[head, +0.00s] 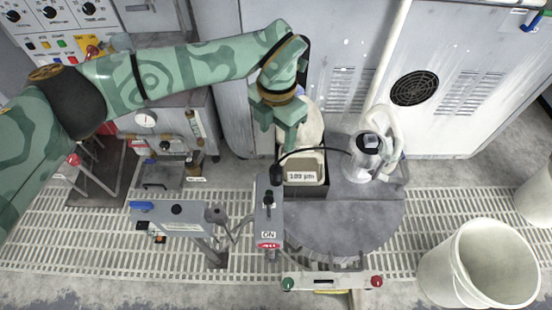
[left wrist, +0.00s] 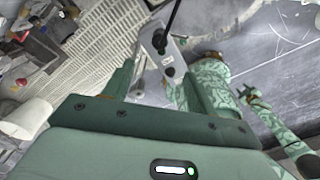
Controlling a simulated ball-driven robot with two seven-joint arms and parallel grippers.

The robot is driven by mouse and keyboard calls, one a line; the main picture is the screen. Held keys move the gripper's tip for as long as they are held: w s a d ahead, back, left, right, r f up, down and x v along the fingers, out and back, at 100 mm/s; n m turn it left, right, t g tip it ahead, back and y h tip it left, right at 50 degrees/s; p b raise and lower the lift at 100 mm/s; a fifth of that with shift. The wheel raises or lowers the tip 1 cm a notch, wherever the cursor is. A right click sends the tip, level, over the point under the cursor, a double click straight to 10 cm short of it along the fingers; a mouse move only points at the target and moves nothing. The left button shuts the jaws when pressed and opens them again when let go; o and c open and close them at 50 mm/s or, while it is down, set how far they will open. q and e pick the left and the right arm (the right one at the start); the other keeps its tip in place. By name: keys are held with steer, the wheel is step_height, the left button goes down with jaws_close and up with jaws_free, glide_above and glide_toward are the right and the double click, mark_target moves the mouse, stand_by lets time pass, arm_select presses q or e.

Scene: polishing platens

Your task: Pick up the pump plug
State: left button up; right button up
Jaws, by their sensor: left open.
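The black pump plug (head: 276,174) stands at the far end of the grey box marked ON. A black cable arcs from it to the white-and-grey pump (head: 369,152) on the round grey platen. My left gripper (head: 279,146) is above and just beyond the plug, open with nothing held. In the left wrist view the plug (left wrist: 160,41) and its cable show beyond and between the two spread fingers of the left gripper (left wrist: 162,70), apart from them. A green patterned arm of mine with a small forked end, my right gripper (left wrist: 250,96), shows there too; its jaw state is unclear.
A tray labelled 103 µm (head: 303,186) stands right beside the plug. A white bucket (head: 455,265) is at lower right. A bar with green and red buttons (head: 330,283) lies at the front. A grey bracket unit (head: 175,219) stands left. Grated floor surrounds the platen.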

mark_target(276, 169)
arm_select(q)
step_height(276, 169, down, 11)
steer(key=b, duration=0.4)
steer(key=shift+r, duration=0.1)
steer(key=shift+f+b, duration=0.4)
steer(key=shift+b, duration=0.05)
step_height(276, 169, down, 3)
steer(key=shift+r+b, duration=0.15)
steer(key=shift+b, duration=0.8)
steer(key=shift+f+b, duration=0.45)
steer(key=shift+f, duration=0.3)
steer(key=c, duration=1.1)
arm_select(e)
steer(key=w+d+f+n+h, duration=0.1)
steer(key=w+d+f+n, duration=0.1)
steer(key=w, duration=0.5)
steer(key=shift+w+d+f, duration=0.4)
